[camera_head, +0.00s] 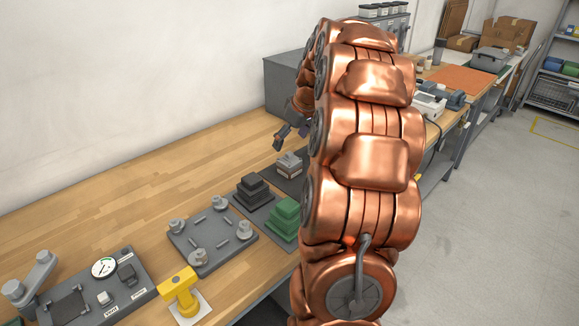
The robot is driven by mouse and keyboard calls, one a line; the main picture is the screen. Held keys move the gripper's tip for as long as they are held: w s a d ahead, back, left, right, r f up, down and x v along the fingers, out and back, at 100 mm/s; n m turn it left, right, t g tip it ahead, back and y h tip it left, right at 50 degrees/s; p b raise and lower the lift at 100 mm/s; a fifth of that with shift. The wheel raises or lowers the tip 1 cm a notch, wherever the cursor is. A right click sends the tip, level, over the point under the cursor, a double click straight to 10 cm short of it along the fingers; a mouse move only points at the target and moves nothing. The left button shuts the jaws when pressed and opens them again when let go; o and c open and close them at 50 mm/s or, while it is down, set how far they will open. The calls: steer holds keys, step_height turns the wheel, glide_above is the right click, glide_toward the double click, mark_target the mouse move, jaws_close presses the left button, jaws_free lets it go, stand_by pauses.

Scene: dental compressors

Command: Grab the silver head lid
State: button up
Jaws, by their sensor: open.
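The silver head lid (288,163) is a small light-grey stepped block. It sits on a dark pad on the wooden bench, just left of my copper arm. My gripper (285,138) appears just above and behind it in the picture, with its dark fingers spread apart and nothing seen between them. The gripper looks apart from the lid, but the exact gap and height are hard to tell. My arm hides part of the wrist and the bench to the right of the lid.
A dark stepped block (253,191) and a green stepped block (286,215) stand nearer than the lid. A grey plate with posts (212,243), a yellow fixture (180,287) and a gauge panel (104,285) lie further front-left. A grey cabinet (285,82) stands behind.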

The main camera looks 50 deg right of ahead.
mark_target(285, 156)
steer(key=shift+d+f, duration=0.25)
steer(key=shift+d, duration=0.4)
steer(key=shift+d+f, duration=0.1)
steer(key=shift+f, duration=0.1)
steer(key=shift+p+x, duration=0.95)
steer(key=shift+x, duration=2.7)
steer(key=shift+w+r, duration=0.15)
steer(key=shift+w, duration=0.05)
steer(key=c, duration=1.3)
steer(key=shift+r, duration=0.1)
steer(key=shift+c, duration=0.2)
